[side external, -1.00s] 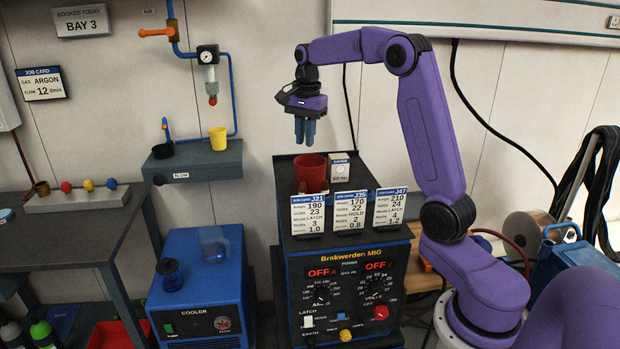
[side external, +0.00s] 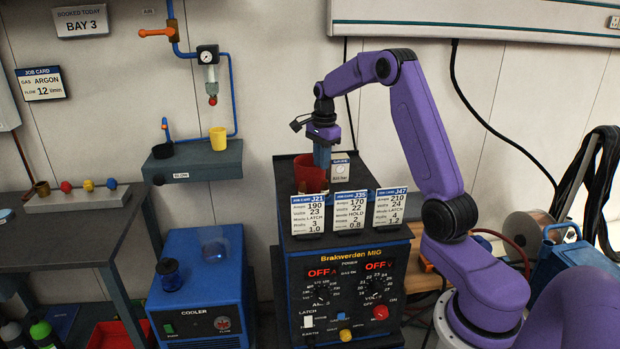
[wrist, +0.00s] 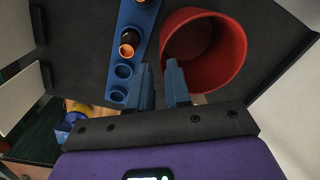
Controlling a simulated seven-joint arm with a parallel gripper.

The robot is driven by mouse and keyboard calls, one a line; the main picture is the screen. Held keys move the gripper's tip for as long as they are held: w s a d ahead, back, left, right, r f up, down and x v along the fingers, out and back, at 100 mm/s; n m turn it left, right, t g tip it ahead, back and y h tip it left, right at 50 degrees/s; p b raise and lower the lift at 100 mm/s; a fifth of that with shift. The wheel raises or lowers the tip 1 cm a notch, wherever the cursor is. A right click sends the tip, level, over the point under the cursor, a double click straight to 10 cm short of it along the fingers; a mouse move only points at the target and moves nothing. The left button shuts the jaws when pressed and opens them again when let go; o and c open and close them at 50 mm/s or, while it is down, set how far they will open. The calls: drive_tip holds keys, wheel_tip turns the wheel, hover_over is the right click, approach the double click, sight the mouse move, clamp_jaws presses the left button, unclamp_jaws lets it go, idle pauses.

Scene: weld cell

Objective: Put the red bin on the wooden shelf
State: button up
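The red bin (side external: 308,178), a round open-topped tub, stands upright on top of the dark welding machine, partly behind a job card. The wrist view shows it empty (wrist: 205,50). My gripper (side external: 322,160) points down at its right rim. In the wrist view my gripper (wrist: 158,75) is open, with a gap between the blue fingers. The right fingertip overlaps the bin's near wall; I cannot tell whether it touches or is inside. A light wooden surface (side external: 428,281), possibly the wooden shelf, shows low behind the machine's right side.
Job cards (side external: 350,210) stand along the front of the welding machine (side external: 345,250). A white gauge box (side external: 340,172) stands right beside my fingers. A blue holed rack (wrist: 124,70) lies beside the bin. A wall ledge (side external: 195,162) holds a yellow cup (side external: 218,139).

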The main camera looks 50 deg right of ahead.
sight(318, 192)
drive_tip(key=shift+w+f, duration=0.2)
drive_tip(key=shift+f, duration=1.6)
drive_tip(key=shift+w+f, duration=0.15)
drive_tip(key=shift+f, duration=1.6)
clamp_jaws()
